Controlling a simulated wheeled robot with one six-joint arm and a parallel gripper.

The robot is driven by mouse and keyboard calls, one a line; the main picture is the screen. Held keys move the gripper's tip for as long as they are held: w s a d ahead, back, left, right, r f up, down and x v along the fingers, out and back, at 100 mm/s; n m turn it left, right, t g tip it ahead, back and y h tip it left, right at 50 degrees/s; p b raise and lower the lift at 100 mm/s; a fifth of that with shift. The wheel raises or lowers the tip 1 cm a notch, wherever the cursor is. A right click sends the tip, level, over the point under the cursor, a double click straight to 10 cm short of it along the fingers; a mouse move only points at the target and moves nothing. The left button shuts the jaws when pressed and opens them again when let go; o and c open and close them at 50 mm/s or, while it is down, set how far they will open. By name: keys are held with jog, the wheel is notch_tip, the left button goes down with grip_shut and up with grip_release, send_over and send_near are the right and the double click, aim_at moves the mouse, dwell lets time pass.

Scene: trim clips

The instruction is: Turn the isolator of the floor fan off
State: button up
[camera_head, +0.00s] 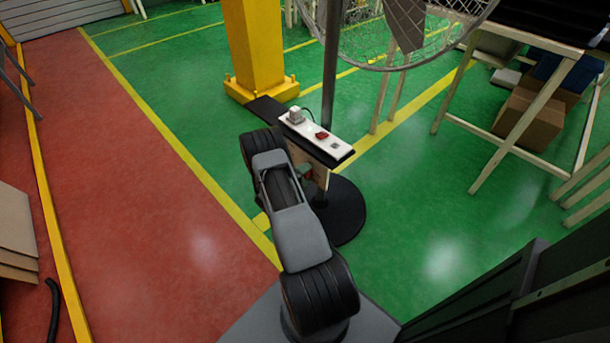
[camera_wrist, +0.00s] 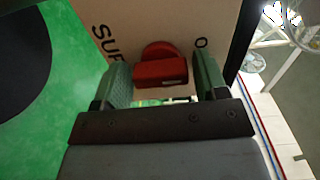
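The isolator is a red handle (camera_wrist: 160,73) on a round red base, mounted on a pale panel (camera_wrist: 212,15) with partly hidden black lettering. In the wrist view the handle lies roughly level across the picture. My gripper (camera_wrist: 163,80) is open, with one green finger on each side of the handle. The left finger is very close to the handle's end; I cannot tell whether it touches. A small gap shows at the right finger. In the head view my arm hides most of the panel and the gripper. The floor fan (camera_head: 400,30) stands behind, its cage cut off at the top.
A narrow shelf above the panel holds a white strip (camera_head: 340,148) with a plug and a red block (camera_head: 322,135). The fan's pole (camera_head: 330,70) and round black base (camera_head: 347,212) are close by. A yellow column (camera_head: 254,45) stands behind. The red floor at left is largely clear.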

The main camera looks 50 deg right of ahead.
jog(key=shift+o, duration=1)
jog(key=w+a+p, duration=0.1)
jog(key=a+p, duration=0.1)
jog(key=a, duration=1.1)
jog(key=shift+a, duration=0.35)
